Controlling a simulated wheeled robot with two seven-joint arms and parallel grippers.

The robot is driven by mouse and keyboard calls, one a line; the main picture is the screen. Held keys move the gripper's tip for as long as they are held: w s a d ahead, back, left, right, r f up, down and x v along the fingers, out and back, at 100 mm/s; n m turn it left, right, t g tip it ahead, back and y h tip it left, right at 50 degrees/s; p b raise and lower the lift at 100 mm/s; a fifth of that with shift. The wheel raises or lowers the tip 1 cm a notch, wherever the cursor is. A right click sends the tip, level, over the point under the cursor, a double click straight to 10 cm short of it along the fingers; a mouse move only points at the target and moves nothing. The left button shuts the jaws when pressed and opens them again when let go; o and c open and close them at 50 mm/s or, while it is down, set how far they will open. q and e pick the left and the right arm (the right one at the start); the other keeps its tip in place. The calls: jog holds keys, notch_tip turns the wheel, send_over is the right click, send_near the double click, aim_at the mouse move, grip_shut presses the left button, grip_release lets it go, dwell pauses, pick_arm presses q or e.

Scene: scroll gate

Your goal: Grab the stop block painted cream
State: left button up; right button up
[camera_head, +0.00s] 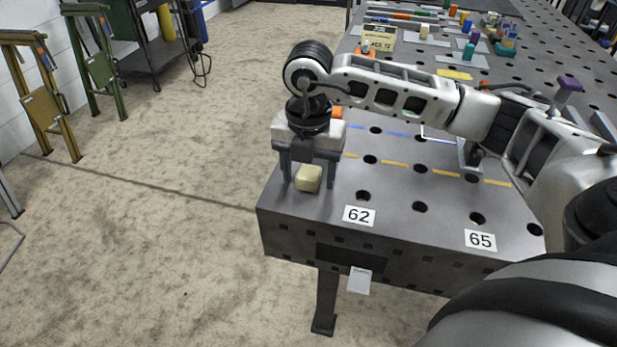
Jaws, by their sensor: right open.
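The cream stop block (308,178) sits on the grey perforated table (400,215) near its front left corner, left of the label 62. My right gripper (305,180) points down over it, with its two fingers apart. The block shows between and slightly in front of the fingertips. I cannot tell whether the fingers touch it. The body of the gripper hides what lies right behind the block. My left gripper is not in view.
White labels 62 (359,215) and 65 (480,240) lie along the front edge. A purple-topped piece (569,84) stands at the right. Several coloured blocks and a cream box (379,37) are farther back. Open floor (150,240) lies left of the table.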

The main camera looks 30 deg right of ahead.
jog(key=c, duration=1.2)
jog(key=shift+c, duration=0.2)
jog(key=shift+r, duration=0.15)
